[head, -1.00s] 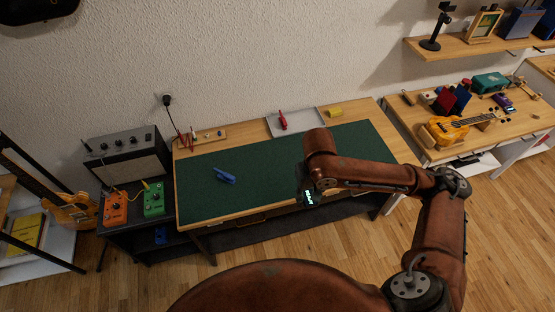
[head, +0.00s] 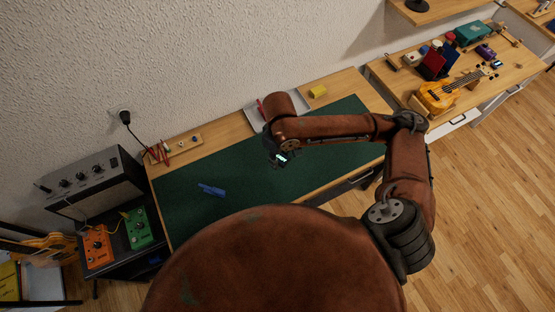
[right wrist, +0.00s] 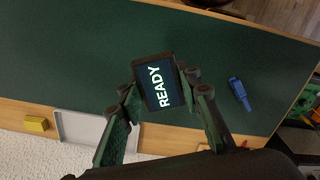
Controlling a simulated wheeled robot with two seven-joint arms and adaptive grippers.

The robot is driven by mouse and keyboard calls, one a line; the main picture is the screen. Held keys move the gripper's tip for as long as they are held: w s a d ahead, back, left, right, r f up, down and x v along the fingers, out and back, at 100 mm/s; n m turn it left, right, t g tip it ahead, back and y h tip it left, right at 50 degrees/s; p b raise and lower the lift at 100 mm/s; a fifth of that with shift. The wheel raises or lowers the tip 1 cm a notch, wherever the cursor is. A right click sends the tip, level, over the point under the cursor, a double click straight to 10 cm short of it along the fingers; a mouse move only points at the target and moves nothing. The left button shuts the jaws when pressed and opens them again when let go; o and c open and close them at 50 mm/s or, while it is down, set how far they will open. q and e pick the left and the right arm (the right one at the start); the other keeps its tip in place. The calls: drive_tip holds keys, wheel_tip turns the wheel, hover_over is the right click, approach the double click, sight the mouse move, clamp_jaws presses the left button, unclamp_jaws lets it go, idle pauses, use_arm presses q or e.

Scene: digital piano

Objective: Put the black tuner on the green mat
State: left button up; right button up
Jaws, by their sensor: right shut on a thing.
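The black tuner (head: 283,158) has a lit screen, which reads READY in the right wrist view (right wrist: 162,83). My right gripper (head: 280,160) is shut on it, with a finger on each side of the tuner in the wrist view (right wrist: 165,92). The green mat (head: 240,162) covers most of the desk, and it fills much of the wrist view (right wrist: 60,50). The tuner shows over the mat; I cannot tell how high it is above it. My left gripper is not in view.
A blue clip-like thing (head: 211,190) lies on the mat's left part. Behind the mat are a grey tray (head: 252,116), partly hidden by my arm, and a yellow block (head: 318,91). A black amplifier (head: 95,185) stands left. The mat around the tuner is clear.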

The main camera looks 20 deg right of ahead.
wheel_tip(320, 180, down, 5)
drive_tip(key=s+a+n, duration=0.2)
drive_tip(key=s+n, duration=0.1)
drive_tip(key=n, duration=1)
hover_over(261, 172)
wheel_tip(261, 172, down, 12)
drive_tip(key=shift+s+a+f, duration=0.15)
drive_tip(key=shift+f, duration=0.1)
drive_tip(key=shift+w+f, duration=0.2)
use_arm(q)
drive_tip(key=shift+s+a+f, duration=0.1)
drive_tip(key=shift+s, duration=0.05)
use_arm(e)
drive_tip(key=shift+f, duration=1.55)
drive_tip(key=shift+f, duration=0.1)
drive_tip(key=o, duration=1.1)
drive_tip(key=shift+o, duration=0.2)
